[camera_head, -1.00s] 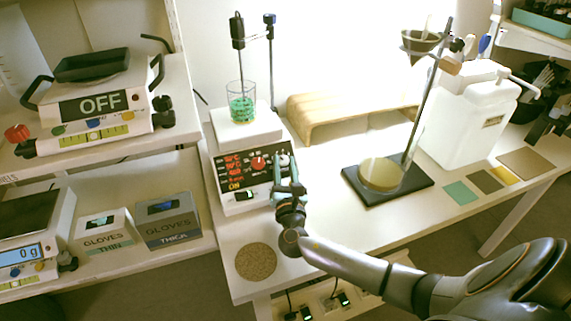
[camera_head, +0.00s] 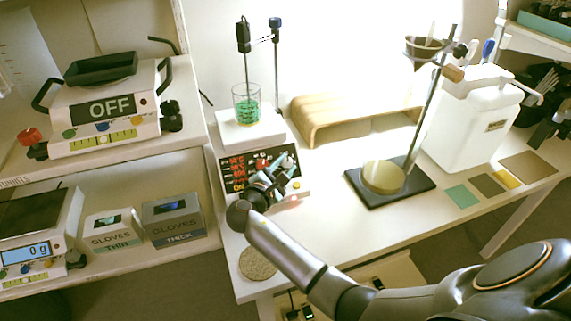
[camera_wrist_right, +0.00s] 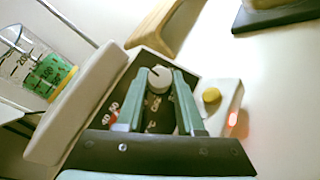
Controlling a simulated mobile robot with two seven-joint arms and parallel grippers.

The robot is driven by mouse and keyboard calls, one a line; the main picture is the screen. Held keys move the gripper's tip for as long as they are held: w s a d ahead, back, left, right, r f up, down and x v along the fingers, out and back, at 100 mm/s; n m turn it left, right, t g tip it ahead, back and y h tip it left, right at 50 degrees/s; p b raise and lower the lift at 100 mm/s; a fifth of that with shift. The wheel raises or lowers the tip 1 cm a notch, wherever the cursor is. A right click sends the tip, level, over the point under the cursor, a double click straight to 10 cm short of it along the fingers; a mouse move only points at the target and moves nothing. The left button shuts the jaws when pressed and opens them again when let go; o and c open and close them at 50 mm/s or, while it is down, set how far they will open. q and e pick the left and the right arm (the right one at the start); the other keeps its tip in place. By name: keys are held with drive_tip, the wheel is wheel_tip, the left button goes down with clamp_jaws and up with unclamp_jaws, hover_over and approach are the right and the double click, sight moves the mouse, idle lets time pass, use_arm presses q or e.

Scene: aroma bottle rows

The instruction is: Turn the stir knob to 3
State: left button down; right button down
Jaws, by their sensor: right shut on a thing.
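The hotplate stirrer (camera_head: 250,136) stands on the white bench, with a dark control panel on its front. A pale grey knob (camera_wrist_right: 158,76) sits on that panel, and I take it for the stir knob. My right gripper (camera_head: 284,166) reaches the panel from the front, tilted, and covers part of it. In the right wrist view its two green fingers (camera_wrist_right: 160,88) are shut on the knob, one on each side. The knob's pointer and scale are too small to read. A red knob is partly hidden beside the fingers. My left gripper is not in view.
A beaker of green liquid (camera_head: 246,106) stands on the stirrer's plate with a probe in it. A yellow button (camera_wrist_right: 211,95) and a red light (camera_wrist_right: 232,122) are right of the fingers. A wooden stand (camera_head: 310,128) is behind. A round cork mat (camera_head: 257,265) lies in front.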

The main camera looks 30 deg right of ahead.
drive_tip(key=shift+d+m+g, duration=0.1)
drive_tip(key=shift+m+g, duration=0.3)
drive_tip(key=shift+g, duration=0.1)
drive_tip(key=c, duration=0.5)
unclamp_jaws()
